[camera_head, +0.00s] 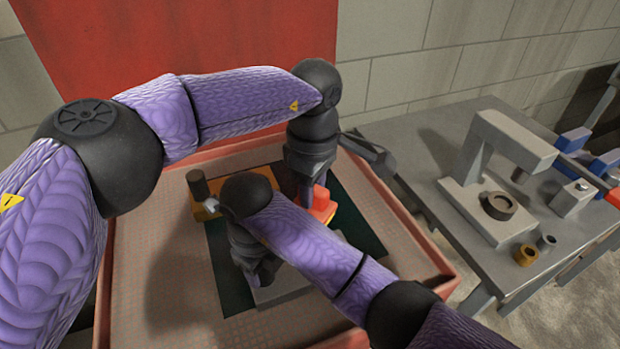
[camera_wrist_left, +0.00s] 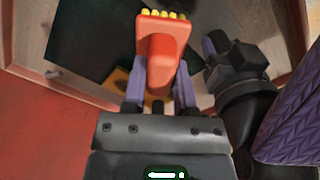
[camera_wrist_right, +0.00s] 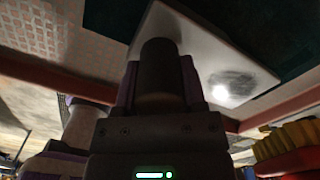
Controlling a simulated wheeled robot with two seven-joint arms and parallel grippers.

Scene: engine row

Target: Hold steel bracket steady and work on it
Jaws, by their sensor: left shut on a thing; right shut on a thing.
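The steel bracket is a flat grey plate (camera_head: 283,292) on a dark green mat, partly hidden by my right arm. In the right wrist view the plate (camera_wrist_right: 215,50) has a dark round smudge with a bright glint. My right gripper (camera_head: 262,278) is shut on a dark upright cylinder (camera_wrist_right: 160,60) that appears to stand on the plate. My left gripper (camera_head: 310,205) is shut on a red brush (camera_wrist_left: 160,50) with yellow bristle tips. The brush (camera_head: 322,207) is behind the bracket and looks apart from it. Its bristles also show in the right wrist view (camera_wrist_right: 288,138).
An orange-yellow block (camera_head: 258,184) lies behind my right gripper, near a dark cylinder (camera_head: 198,186). A red-rimmed tray (camera_head: 425,265) surrounds the mat (camera_head: 360,225). To the right, a grey bench (camera_head: 425,150) carries a press-like frame (camera_head: 510,150) and small bushings (camera_head: 527,255).

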